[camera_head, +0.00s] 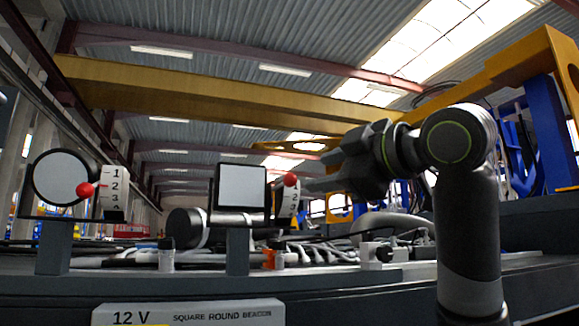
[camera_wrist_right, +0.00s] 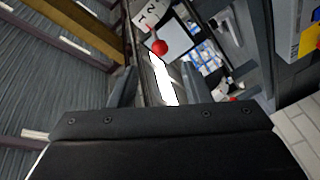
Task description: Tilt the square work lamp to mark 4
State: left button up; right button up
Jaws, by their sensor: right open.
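The square work lamp (camera_head: 240,187) has a pale square face in a dark frame and stands on a grey post in the head view. Its red knob (camera_head: 291,180) is at the lamp's right, high on a white numbered scale (camera_head: 290,202); marks below the knob show, small and partly unclear. My right gripper (camera_head: 309,184) points left, just right of this knob, open. In the right wrist view a red ball (camera_wrist_right: 159,47) by a plate with 1 and 2 lies ahead, between the open fingers (camera_wrist_right: 157,78). Contact cannot be told. My left gripper is out of view.
A round lamp (camera_head: 61,177) with its own red knob (camera_head: 85,190) and scale (camera_head: 113,190) stands at left. A label plate (camera_head: 187,312) reads 12 V, square round beacon. Cables and a grey cylinder (camera_head: 186,228) lie behind the lamps. A second red ball shows in the wrist view (camera_wrist_right: 232,100).

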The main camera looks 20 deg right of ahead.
aim_at(295, 177)
jog(key=p+x, duration=0.4)
jog(key=x, duration=0.5)
jog(key=shift+r, duration=0.1)
jog(key=shift+w+a, duration=0.15)
jog(key=shift+w, duration=0.1)
grip_shut()
